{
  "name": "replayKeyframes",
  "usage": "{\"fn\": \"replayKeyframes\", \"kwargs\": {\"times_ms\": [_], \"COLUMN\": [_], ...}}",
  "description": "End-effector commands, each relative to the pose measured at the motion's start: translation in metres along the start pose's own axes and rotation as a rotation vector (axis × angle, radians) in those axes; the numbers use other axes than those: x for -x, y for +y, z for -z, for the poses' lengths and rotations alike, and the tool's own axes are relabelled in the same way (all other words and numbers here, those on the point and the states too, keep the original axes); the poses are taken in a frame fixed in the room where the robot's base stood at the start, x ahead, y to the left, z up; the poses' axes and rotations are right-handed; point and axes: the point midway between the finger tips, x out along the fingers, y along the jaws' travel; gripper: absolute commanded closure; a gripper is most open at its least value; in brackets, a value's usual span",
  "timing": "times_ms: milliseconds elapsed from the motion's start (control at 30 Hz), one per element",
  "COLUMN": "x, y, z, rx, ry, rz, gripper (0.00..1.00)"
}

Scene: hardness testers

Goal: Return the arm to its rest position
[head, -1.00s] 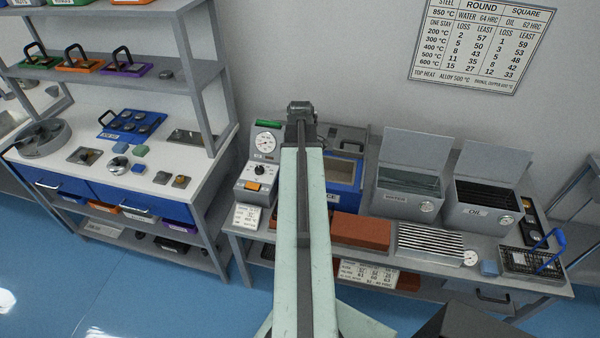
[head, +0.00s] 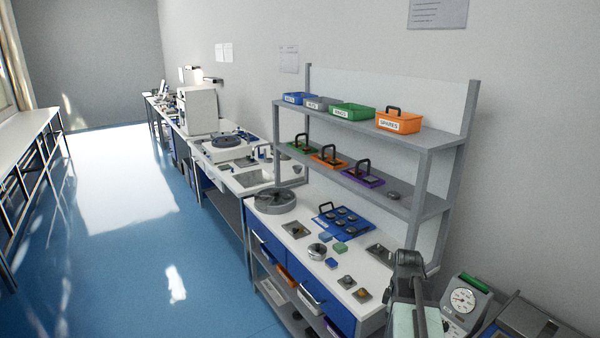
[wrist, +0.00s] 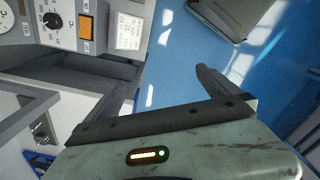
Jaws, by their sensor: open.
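My gripper (wrist: 165,75) is open in the wrist view, with a dark finger on each side and only blue floor between the tips. It holds nothing. My pale green arm (head: 415,318) shows at the lower right of the head view, its dark joint in front of the bench end. My fingers cannot be made out in the head view. A grey tester with a round dial (head: 462,300) stands just right of my arm. In the wrist view a grey unit with a black knob and orange button (wrist: 87,27) is at upper left, apart from my fingers.
A white bench (head: 290,228) with blue drawers carries a blue tray (head: 345,222) and small samples. A grey shelf rack (head: 420,150) with coloured boxes stands above it. Further benches run along the wall. Open blue floor (head: 130,240) lies to the left.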

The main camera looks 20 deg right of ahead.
Motion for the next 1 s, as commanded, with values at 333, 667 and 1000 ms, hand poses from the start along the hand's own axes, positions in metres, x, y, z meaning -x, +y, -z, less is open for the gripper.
{"fn": "replayKeyframes", "kwargs": {"times_ms": [333, 667, 1000], "x": [-0.001, -0.001, -0.001], "y": [-0.134, -0.185, -0.184], "z": [0.193, 0.219, 0.219], "rx": [-0.002, -0.554, -0.776], "ry": [-0.003, -0.004, -0.004], "rz": [0.001, -0.001, -0.002], "gripper": [0.0, 0.0, 0.0]}}
